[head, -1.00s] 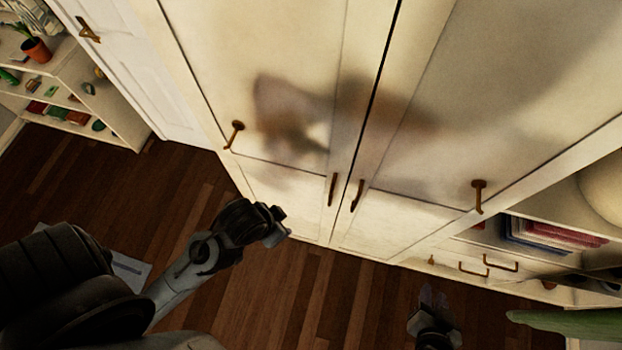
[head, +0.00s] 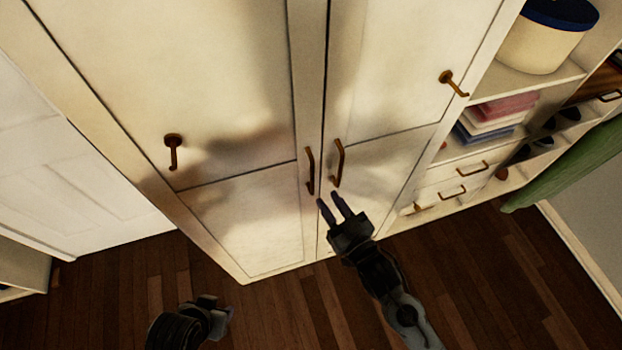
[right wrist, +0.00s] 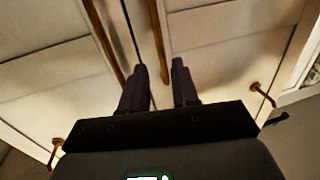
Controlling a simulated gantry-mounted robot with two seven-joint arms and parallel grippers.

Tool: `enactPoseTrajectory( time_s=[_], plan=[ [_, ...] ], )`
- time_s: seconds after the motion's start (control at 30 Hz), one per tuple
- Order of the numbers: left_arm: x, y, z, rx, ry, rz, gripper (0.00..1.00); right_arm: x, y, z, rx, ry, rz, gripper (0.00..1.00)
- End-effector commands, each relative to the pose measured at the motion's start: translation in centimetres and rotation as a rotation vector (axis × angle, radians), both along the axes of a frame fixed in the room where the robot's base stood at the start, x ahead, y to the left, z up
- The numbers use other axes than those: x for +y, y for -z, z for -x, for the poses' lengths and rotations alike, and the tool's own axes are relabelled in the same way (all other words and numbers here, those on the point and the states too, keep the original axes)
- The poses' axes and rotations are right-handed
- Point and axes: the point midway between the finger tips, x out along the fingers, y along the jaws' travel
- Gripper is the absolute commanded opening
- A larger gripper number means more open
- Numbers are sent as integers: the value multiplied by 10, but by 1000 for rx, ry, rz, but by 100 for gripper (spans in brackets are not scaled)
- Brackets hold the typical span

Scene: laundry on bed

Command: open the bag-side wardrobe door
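The cream wardrobe has two closed doors, a left door (head: 240,225) and a right door (head: 385,160), meeting at a dark seam. Each has a brown bar handle by the seam, a left handle (head: 310,171) and a right handle (head: 338,163). No bag shows, so I cannot tell which door is bag-side. My right gripper (head: 328,199) is open and empty, its fingertips just below the handles. In the right wrist view the right handle (right wrist: 157,40) appears between the fingertips (right wrist: 159,68); contact is not clear. My left gripper (head: 222,312) is low, away from the doors; its fingers are unclear.
Brown hooks (head: 173,150) (head: 452,83) stick out from the doors. To the right are shelves with a round box (head: 545,38), folded clothes (head: 497,115) and drawers (head: 455,185). A green item (head: 565,165) stands at the right. The wooden floor (head: 275,320) in front is clear.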

Motion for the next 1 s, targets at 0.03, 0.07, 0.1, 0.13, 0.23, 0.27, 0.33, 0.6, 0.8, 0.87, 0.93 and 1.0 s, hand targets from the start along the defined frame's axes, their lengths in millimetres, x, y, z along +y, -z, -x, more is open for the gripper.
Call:
enactPoseTrajectory(
  time_s=[0.03,0.07,0.1,0.13,0.23,0.27,0.33,0.6,0.8,0.87,0.93,1.0],
  plan=[
    [0,-2,1,1,0,-1,43,4,-3,-7,-3,0,-1,30],
    [1,-2,1,2,1,-2,43,7,-2,-11,-2,0,-1,30],
    [1,-2,1,3,1,-3,43,10,-3,-17,-2,0,-1,30],
    [1,-3,1,3,1,-4,43,13,-2,-21,-2,0,-1,30],
    [2,-4,2,4,2,-7,43,21,-2,-36,-1,0,-1,30],
    [2,-4,2,4,3,-8,43,24,-2,-40,-1,0,-1,30],
    [3,-5,2,4,5,-11,43,29,-2,-49,-1,0,-1,30],
    [5,-6,2,5,8,-18,43,43,-1,-71,-1,0,-1,30],
    [5,-6,2,6,7,-16,43,45,-1,-75,-1,0,1,30],
    [4,-6,2,6,7,-16,43,45,-1,-75,-1,0,1,30],
    [4,-6,2,6,6,-14,43,45,-1,-75,0,0,0,30],
    [3,-6,2,6,5,-12,43,45,-1,-75,0,0,0,30]
  ],
)
